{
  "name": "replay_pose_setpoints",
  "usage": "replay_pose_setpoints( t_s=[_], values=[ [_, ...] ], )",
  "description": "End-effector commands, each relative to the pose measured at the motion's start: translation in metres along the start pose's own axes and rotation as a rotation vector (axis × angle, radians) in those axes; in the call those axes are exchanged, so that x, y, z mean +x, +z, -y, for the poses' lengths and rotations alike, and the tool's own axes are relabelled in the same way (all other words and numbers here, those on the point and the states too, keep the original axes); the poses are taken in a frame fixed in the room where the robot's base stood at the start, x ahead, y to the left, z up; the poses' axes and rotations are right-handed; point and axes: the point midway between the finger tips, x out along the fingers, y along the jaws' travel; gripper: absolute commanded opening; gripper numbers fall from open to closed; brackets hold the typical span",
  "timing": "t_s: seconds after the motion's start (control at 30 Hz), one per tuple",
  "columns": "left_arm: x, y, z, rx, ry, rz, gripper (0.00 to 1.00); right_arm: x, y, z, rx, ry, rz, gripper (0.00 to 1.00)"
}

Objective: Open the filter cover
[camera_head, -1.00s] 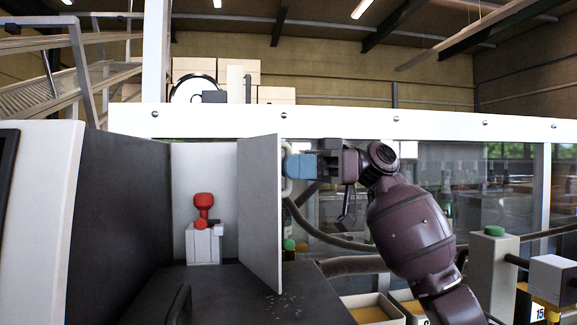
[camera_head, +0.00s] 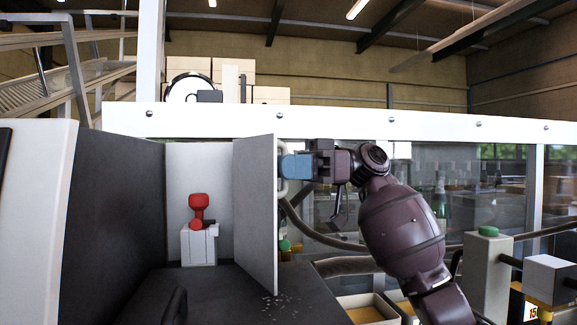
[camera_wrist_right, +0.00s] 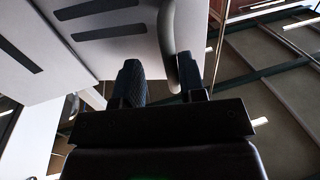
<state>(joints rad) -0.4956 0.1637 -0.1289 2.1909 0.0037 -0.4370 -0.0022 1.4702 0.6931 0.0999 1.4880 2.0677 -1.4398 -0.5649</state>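The filter cover, a flat light-grey panel (camera_head: 256,210), stands upright and swung out from the housing in the head view, with the compartment to its left exposed. A pale curved handle (camera_wrist_right: 167,35) is on its outer face. My right gripper (camera_head: 285,166), with blue fingers, is at this handle on the cover's right side. In the right wrist view, the handle runs down between the two spread fingertips (camera_wrist_right: 160,85), close to the right one, with a gap to the left one. My left gripper is not in view.
Inside the compartment, a red knob (camera_head: 198,208) sits on a pale block (camera_head: 199,245). A dark wall (camera_head: 112,220) bounds it at left. Hoses (camera_head: 335,241), open boxes (camera_head: 368,308) and a grey post with a green top (camera_head: 487,270) lie to the right.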

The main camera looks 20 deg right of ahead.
Motion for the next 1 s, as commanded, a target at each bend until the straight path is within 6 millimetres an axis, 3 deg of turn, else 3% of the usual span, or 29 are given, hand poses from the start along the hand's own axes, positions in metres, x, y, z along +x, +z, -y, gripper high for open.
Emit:
replay_pose_setpoints(
  t_s=[0.27,0.7,1.0],
  values=[
    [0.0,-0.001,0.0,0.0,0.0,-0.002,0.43,-0.009,0.0,0.0,0.0,0.0,0.001,0.37],
    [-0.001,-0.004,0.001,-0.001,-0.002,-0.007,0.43,-0.083,0.0,-0.001,0.0,-0.001,-0.001,0.37],
    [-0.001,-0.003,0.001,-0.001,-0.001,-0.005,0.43,-0.106,0.0,-0.002,0.0,-0.002,-0.001,0.37]
  ],
)
